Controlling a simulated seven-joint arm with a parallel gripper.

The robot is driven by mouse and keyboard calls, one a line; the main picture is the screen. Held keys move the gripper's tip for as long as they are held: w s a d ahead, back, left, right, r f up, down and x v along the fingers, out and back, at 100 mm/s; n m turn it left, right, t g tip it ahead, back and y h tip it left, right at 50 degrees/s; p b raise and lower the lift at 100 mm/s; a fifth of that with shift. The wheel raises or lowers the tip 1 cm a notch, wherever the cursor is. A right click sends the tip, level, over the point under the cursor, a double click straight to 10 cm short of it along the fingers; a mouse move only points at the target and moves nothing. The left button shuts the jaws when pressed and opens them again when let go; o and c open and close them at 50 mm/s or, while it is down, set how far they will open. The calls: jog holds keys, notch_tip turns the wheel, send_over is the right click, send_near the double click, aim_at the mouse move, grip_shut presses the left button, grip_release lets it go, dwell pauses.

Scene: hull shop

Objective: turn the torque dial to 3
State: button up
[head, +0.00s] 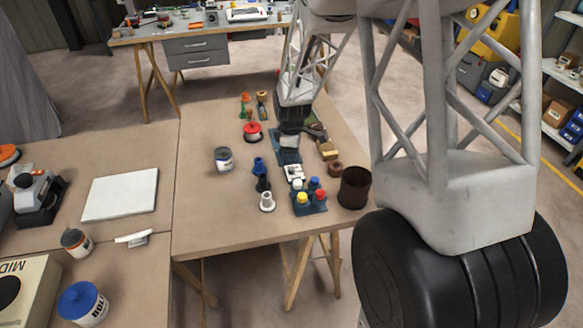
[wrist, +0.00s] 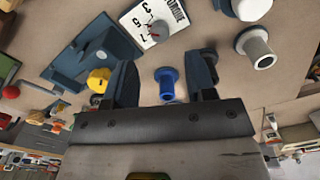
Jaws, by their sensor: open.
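A 3 is legible on the plate; where the red mark points is too small to tell. In the head view the white plate (head: 294,172) lies on the table just in front of my gripper. My gripper (head: 289,143) hangs low over the table there. In the wrist view my gripper (wrist: 163,75) is open, with dark fingers apart and nothing gripped. The dial sits beyond the fingertips, not between them.
A blue spool-like piece (wrist: 167,85) shows between the fingers in the wrist view. A blue fixture (wrist: 75,68) with a yellow knob (wrist: 98,80) is close by. A capped-jar tray (head: 310,207), a brown cup (head: 354,188) and a white funnel (head: 267,202) stand nearer the table's front.

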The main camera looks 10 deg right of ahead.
aim_at(292, 169)
jog(key=shift+f, duration=3.4)
jog(key=shift+c, duration=0.2)
jog(key=c, duration=0.9)
jog(key=shift+m, duration=0.4)
jog(key=m, duration=0.4)
jog(key=shift+m, duration=2.1)
